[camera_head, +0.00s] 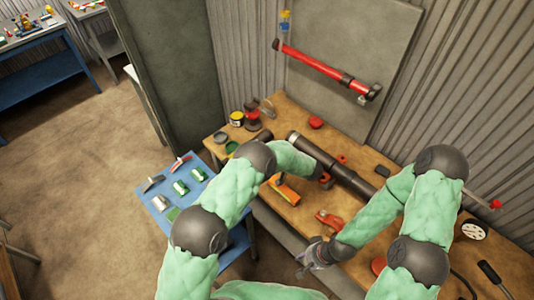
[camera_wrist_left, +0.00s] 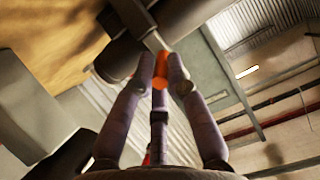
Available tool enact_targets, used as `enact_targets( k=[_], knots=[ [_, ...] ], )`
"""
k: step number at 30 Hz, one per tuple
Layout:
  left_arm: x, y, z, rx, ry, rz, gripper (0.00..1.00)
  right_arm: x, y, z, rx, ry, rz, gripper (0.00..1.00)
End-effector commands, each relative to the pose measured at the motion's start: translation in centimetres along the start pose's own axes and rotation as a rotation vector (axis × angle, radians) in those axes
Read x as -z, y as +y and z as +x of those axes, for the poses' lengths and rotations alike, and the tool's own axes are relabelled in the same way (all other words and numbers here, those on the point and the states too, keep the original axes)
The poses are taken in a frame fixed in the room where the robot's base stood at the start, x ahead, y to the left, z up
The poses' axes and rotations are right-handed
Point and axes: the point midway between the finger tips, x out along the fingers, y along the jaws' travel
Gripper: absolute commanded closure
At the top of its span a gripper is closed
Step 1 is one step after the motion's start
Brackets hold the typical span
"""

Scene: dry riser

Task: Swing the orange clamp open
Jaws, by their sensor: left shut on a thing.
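In the left wrist view, my left gripper (camera_wrist_left: 161,82) is shut on a small orange part, the orange clamp (camera_wrist_left: 161,68), seen between its fingertips against a dark metal body. In the head view my left arm reaches over the bench to the dark pipe (camera_head: 335,168), and its forearm hides most of that gripper and the clamp. My right gripper (camera_head: 308,262) hangs near the bench's front edge, with its grey fingers apart and nothing seen between them.
The wooden bench (camera_head: 290,120) holds a red tool (camera_head: 330,220), an orange tool (camera_head: 285,191), cans and a gauge (camera_head: 474,229). A blue table (camera_head: 158,205) with small parts stands left of it. A red pipe (camera_head: 320,65) hangs on the wall panel. Open floor lies left.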

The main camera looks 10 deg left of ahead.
Motion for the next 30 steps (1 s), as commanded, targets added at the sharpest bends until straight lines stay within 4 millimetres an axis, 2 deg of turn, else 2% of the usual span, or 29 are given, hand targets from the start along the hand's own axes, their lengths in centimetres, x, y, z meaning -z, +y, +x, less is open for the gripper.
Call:
enact_targets(
  k=[1, 2, 3, 4, 13, 17, 20, 30],
  knots=[
    [-1.4, -0.3, 0.0, 0.002, -0.017, 0.020, 1.00, 0.0, 0.0, 0.0, 0.000, 0.000, 0.000, 0.63],
    [-1.4, -0.3, 0.0, 0.002, -0.016, 0.020, 0.76, 0.0, 0.0, 0.0, 0.000, 0.000, 0.000, 0.63],
    [-1.4, -0.3, 0.0, 0.002, -0.016, 0.020, 0.65, 0.0, 0.0, 0.0, 0.000, 0.000, 0.000, 0.63],
    [-1.4, -0.3, 0.0, 0.002, -0.015, 0.019, 0.63, 0.0, 0.0, 0.0, 0.000, 0.000, 0.000, 0.63],
    [-0.6, -0.1, 0.0, 0.002, -0.008, 0.008, 0.63, 0.0, 0.0, 0.0, 0.000, 0.000, 0.000, 0.63],
    [-0.5, -0.1, -0.7, 0.000, -0.006, 0.007, 0.63, 0.0, 0.0, 0.0, 0.000, 0.000, 0.000, 0.63],
    [-0.4, 0.0, -2.0, -0.001, -0.006, 0.006, 0.63, 0.0, 0.0, 0.0, 0.000, 0.000, 0.000, 0.63],
    [-0.6, 0.0, -8.6, -0.003, -0.006, 0.009, 0.63, 0.0, 0.0, 0.0, 0.000, 0.000, 0.000, 0.63]
  ],
)
